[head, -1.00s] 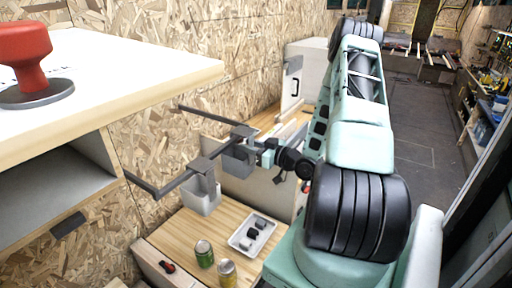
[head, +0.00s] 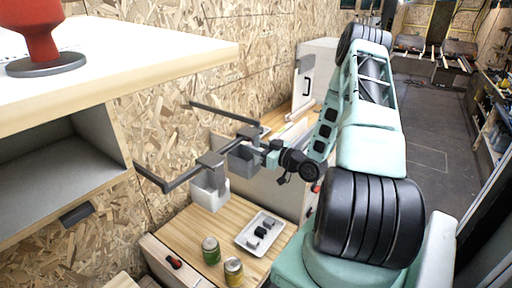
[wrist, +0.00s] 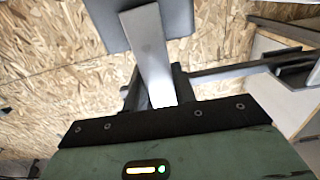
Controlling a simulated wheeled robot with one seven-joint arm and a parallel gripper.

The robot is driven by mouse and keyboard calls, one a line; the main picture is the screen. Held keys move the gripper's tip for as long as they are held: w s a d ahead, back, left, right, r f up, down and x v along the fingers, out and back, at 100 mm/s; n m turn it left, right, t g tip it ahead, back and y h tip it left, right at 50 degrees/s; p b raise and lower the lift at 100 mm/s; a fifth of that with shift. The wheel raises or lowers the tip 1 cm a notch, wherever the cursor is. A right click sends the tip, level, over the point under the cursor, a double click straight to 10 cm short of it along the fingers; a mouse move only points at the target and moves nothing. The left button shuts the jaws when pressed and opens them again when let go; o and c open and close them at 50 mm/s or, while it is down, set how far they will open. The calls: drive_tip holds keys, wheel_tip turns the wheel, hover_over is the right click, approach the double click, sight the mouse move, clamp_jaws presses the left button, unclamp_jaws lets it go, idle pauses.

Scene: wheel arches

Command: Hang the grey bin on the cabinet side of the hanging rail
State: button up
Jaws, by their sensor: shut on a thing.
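The dark hanging rail (head: 181,180) stands out from the chipboard wall, with a front bar between two arms. The grey bin (head: 243,160) is at the far part of the front bar; its hook (head: 248,132) overlaps the bar, and I cannot tell whether it rests on it. My gripper (head: 268,152) is at the bin's right side, shut on it. In the wrist view my fingers (wrist: 155,95) close around a grey strip (wrist: 150,50) of the bin. The rail also shows in the wrist view (wrist: 230,72) at right.
A white bin (head: 209,192) hangs nearer on the bar. Below are a wooden worktop (head: 195,222), a green can (head: 211,250), a yellow can (head: 233,270) and a white tray (head: 247,245). A white cabinet (head: 316,70) stands behind; a shelf unit (head: 120,75) is at left.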

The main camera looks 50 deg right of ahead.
drive_tip(key=o, duration=1.1)
drive_tip(key=shift+c, duration=0.2)
drive_tip(key=s+d+b, duration=0.1)
drive_tip(key=s+b, duration=0.6)
drive_tip(key=s, duration=1)
drive_tip(key=shift+s+d, duration=0.2)
